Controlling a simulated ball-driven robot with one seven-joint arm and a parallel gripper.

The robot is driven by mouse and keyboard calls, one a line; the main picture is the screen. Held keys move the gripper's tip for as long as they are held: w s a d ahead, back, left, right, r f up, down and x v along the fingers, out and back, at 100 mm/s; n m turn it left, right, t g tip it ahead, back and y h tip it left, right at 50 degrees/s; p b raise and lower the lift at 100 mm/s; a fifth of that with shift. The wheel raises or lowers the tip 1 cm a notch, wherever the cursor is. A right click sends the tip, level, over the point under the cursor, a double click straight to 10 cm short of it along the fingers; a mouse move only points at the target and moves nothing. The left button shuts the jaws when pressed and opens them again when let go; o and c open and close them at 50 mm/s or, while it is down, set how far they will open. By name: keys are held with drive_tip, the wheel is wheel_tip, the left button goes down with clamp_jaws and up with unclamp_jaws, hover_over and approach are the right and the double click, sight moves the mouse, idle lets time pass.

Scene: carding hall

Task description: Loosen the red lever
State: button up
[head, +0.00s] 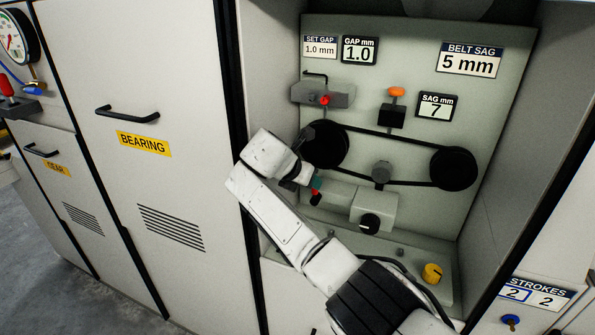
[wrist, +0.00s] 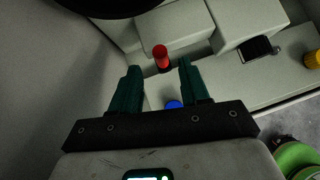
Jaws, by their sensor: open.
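The red lever (head: 315,198) is a short red handle with a dark base, on the left end of a grey block low in the open bay. In the wrist view the red lever (wrist: 161,52) stands up between and just beyond my fingertips. My gripper (head: 308,183) reaches in from the front, close beside it. In the wrist view my gripper (wrist: 159,72) has its two green fingers apart, one on each side of the lever, with nothing held. I cannot tell whether either finger touches it.
Two black pulleys (head: 453,168) with a belt sit behind my gripper. A yellow knob (head: 432,273) is lower right. A blue knob (wrist: 173,104) shows between my fingers. The bay's left wall is close to my wrist.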

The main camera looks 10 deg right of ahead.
drive_tip(key=v, duration=0.6)
drive_tip(key=shift+s+a, duration=0.15)
drive_tip(key=s+d+f+m+g+y, duration=0.15)
drive_tip(key=s+f+m+y, duration=0.35)
drive_tip(key=s+f+m, duration=1.15)
drive_tip(key=s+d+f+m+g, duration=0.1)
drive_tip(key=s+d+f+m, duration=0.2)
drive_tip(key=s, duration=0.9)
drive_tip(key=s+d+f+m+g+y, duration=0.1)
drive_tip(key=s+d+f+m, duration=0.3)
drive_tip(key=s, duration=0.8)
drive_tip(key=s+d+f+m+g, duration=0.1)
drive_tip(key=s+d+f+m, duration=0.2)
drive_tip(key=s, duration=0.9)
drive_tip(key=shift+s+d+f+m, duration=0.2)
drive_tip(key=shift+d+f+m, duration=0.15)
drive_tip(key=shift+d+f, duration=0.5)
